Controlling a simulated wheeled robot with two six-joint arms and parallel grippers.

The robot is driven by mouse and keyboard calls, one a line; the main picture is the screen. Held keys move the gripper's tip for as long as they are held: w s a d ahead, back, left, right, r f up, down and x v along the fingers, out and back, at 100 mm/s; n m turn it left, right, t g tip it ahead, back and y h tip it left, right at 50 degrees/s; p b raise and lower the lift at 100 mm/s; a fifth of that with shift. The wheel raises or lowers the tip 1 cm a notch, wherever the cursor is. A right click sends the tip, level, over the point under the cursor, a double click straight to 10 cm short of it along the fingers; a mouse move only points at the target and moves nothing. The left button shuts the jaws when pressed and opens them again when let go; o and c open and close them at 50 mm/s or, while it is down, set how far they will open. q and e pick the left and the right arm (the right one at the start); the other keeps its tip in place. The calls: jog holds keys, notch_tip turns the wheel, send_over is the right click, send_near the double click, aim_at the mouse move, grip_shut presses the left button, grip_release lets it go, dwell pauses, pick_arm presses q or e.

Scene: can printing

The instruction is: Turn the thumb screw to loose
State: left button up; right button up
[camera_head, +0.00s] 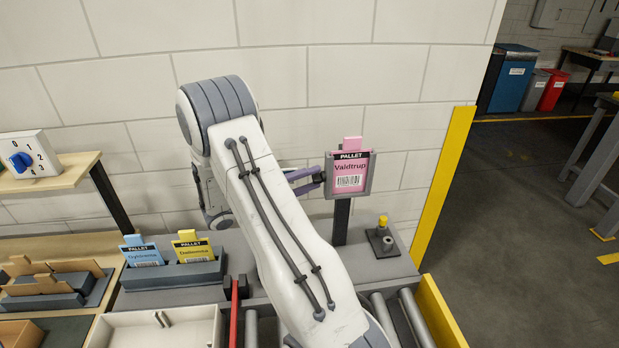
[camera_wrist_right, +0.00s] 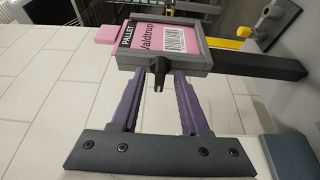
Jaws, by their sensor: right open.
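The dark thumb screw (camera_wrist_right: 158,77) sticks out of the frame's edge facing my right gripper. My right gripper (camera_head: 318,181) is at the left side of the frame. In the wrist view its two purple fingers (camera_wrist_right: 167,78) are apart, with their tips near the frame on either side of the screw. Contact cannot be told. The screw is hard to make out in the head view. My left gripper is not in view.
Blue (camera_head: 140,251) and yellow (camera_head: 193,248) pallet cards stand in a grey holder (camera_head: 172,275) at left. A dial box (camera_head: 30,157) sits on a wooden shelf. A small yellow-topped post (camera_head: 382,236) stands right of the frame. A white brick wall is close behind.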

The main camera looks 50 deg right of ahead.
jog(key=shift+c, duration=0.3)
grip_shut()
jog(key=shift+w+d+r+n+g+y+p, duration=0.1)
jog(key=shift+n+g+y+p, duration=0.65)
jog(key=shift+n+y+p, duration=1.1)
jog(key=shift+w+d+r+n+g+y+p, duration=0.1)
jog(key=shift+n+g+y+p, duration=0.7)
jog(key=shift+n+p, duration=1.95)
jog(key=shift+w+d+r+n+g+y+p, duration=0.1)
jog(key=shift+n+g+y+p, duration=0.9)
jog(key=shift+n, duration=2.4)
jog(key=shift+t+y, duration=0.25)
jog(key=shift+y, duration=0.1)
